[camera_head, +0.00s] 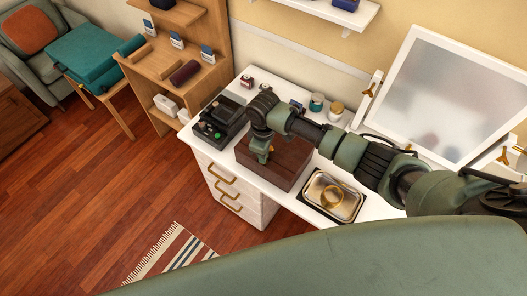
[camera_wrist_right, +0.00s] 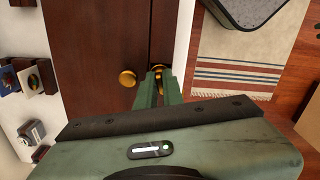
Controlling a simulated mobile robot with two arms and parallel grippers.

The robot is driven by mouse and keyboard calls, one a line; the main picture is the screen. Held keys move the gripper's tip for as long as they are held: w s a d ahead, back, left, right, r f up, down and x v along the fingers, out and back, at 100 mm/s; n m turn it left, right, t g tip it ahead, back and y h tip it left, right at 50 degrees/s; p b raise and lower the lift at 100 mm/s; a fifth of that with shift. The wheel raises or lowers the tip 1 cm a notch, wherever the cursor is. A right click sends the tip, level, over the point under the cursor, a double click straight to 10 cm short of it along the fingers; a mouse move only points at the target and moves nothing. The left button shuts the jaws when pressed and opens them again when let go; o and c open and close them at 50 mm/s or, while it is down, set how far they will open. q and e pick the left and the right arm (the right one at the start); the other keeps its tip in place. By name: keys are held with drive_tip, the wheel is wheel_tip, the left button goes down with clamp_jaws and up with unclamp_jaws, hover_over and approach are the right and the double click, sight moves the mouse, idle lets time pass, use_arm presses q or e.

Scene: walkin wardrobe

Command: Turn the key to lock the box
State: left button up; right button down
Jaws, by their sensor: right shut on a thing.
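The dark brown wooden box (camera_head: 300,152) sits closed on the white dresser, and its brown face fills the upper middle of the right wrist view (camera_wrist_right: 95,45). My right gripper (camera_head: 264,157) reaches down at the box's front. In the right wrist view its two green fingertips (camera_wrist_right: 159,74) are close together, shut on a small brass key (camera_wrist_right: 158,68) at the box's front. The fingers hide most of the key, and I cannot tell its angle. A round brass knob (camera_wrist_right: 127,78) on the box is beside the fingertips. My left gripper is not in view.
A black tray with small items (camera_head: 219,122) stands left of the box. A metal tray (camera_head: 345,205) with a gold ring-shaped item is at its right. Jars (camera_head: 317,102) and a framed mirror (camera_head: 440,95) are behind. Brass drawer handles (camera_head: 221,174) are below.

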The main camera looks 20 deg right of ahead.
drive_tip(key=m+p, duration=0.2)
drive_tip(key=m, duration=0.1)
drive_tip(key=shift+r, duration=0.1)
drive_tip(key=shift+s+m, duration=0.1)
drive_tip(key=shift+m, duration=0.7)
drive_tip(key=c, duration=1.5)
unclamp_jaws()
drive_tip(key=shift+r, duration=0.25)
wheel_tip(320, 180, up, 7)
drive_tip(key=shift+r+b, duration=0.1)
drive_tip(key=shift+b, duration=0.8)
